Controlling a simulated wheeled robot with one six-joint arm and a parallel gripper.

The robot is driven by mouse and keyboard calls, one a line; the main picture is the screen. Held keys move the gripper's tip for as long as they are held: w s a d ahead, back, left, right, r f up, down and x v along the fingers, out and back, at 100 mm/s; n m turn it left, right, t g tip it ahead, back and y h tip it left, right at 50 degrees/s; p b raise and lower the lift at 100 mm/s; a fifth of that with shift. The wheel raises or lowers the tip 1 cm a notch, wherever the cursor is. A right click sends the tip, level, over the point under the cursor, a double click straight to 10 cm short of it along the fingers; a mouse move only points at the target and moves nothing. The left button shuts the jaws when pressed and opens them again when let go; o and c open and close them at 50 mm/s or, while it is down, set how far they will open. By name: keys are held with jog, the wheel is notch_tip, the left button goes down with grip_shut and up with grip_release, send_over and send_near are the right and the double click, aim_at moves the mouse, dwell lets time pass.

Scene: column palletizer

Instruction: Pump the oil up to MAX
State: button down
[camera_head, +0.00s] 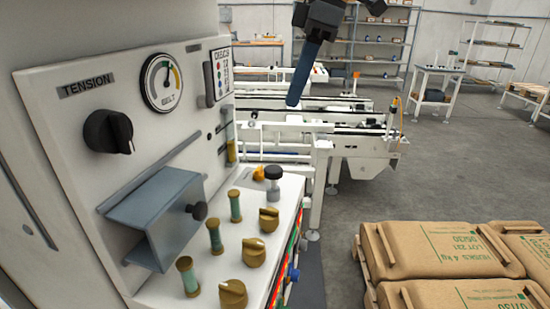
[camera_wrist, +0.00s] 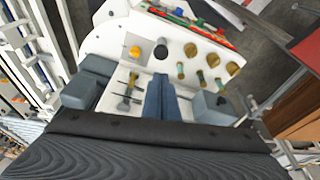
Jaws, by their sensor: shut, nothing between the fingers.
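A plunger with a round black knob on a pale stem (camera_head: 273,176) stands at the far end of the white console ledge; its black top also shows in the wrist view (camera_wrist: 161,50). I cannot tell for certain that it is the oil pump. A small yellow gauge-like strip (camera_head: 231,151) is on the panel wall behind it; no MAX mark is readable. My gripper (camera_head: 293,103) is shut and empty, its blue-grey fingers pointing down, above and apart from the ledge. In the wrist view its fingers (camera_wrist: 160,80) lie together below the black knob in the picture.
An orange knob (camera_head: 259,172) sits beside the plunger. Several green posts (camera_head: 235,206) and brass knobs (camera_head: 254,252) line the ledge. A grey hooded box (camera_head: 155,215) juts from the panel, below a TENSION knob (camera_head: 108,131). Stacked sacks (camera_head: 440,250) stand at right.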

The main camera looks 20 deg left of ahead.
jog(key=shift+f, duration=0.1)
jog(key=p, duration=0.3)
send_near(278, 169)
jog(key=a+f, duration=0.2)
jog(key=f, duration=0.1)
jog(key=s+a+f, duration=0.1)
jog(key=shift+f, duration=0.8)
jog(key=shift+w+d, duration=0.1)
jog(key=shift+d, duration=0.1)
jog(key=shift+a+f+b, duration=0.1)
jog(key=shift+f+b, duration=1.05)
jog(key=shift+f, duration=0.55)
